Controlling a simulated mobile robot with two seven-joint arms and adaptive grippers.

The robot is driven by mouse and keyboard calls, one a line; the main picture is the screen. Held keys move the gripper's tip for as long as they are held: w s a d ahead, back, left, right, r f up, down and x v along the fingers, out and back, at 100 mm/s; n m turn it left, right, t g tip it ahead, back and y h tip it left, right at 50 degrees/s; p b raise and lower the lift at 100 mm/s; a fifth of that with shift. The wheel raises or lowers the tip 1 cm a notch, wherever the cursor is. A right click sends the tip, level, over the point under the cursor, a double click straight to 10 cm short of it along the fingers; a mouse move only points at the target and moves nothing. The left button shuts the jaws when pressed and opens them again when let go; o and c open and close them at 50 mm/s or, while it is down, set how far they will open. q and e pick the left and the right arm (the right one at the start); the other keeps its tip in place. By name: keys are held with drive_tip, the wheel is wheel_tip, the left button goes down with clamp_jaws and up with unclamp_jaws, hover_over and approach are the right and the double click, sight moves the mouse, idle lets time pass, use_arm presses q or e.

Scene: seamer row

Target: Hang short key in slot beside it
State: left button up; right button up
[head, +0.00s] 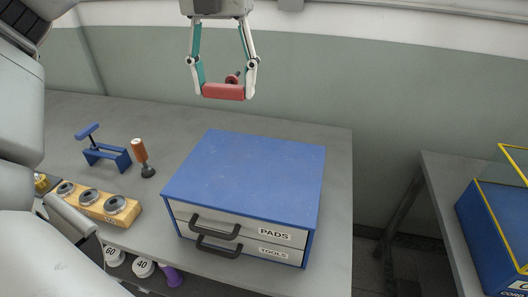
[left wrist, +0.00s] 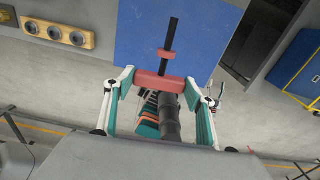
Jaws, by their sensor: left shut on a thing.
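My left gripper (head: 223,88) is shut on a red-handled key (head: 223,91), held high above and behind the blue cabinet, clear of the bench. In the left wrist view the key's red crossbar (left wrist: 159,82) lies between the fingertips of the left gripper (left wrist: 160,80), with a thin black shaft standing out from it. I cannot tell from these frames whether it is the short key. No hanging slot can be made out in either view.
A blue cabinet (head: 245,165) with drawers labelled PADS and TOOLS stands on the grey bench (head: 335,200). To its left are a blue stand (head: 105,153), a brown-handled tool (head: 140,155) and a wooden block (head: 95,203) with metal rings. Another blue box (head: 490,230) stands at the right.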

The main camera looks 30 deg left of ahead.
use_arm(q)
drive_tip(key=shift+w, duration=0.25)
drive_tip(key=shift+w+f, duration=0.1)
drive_tip(key=shift+f, duration=0.15)
drive_tip(key=b, duration=0.1)
hover_over(235, 175)
wheel_tip(235, 175, down, 14)
drive_tip(key=shift+f, duration=0.9)
wheel_tip(235, 175, down, 4)
drive_tip(key=shift+w+r, duration=0.1)
drive_tip(key=shift+r, duration=0.1)
use_arm(e)
drive_tip(key=shift+w+f, duration=0.2)
drive_tip(key=shift+f, duration=0.55)
use_arm(q)
drive_tip(key=shift+b, duration=0.3)
drive_tip(key=o, duration=0.7)
drive_tip(key=shift+f, duration=0.15)
drive_tip(key=o, duration=0.5)
drive_tip(key=shift+c, duration=0.2)
use_arm(e)
drive_tip(key=shift+f, duration=0.25)
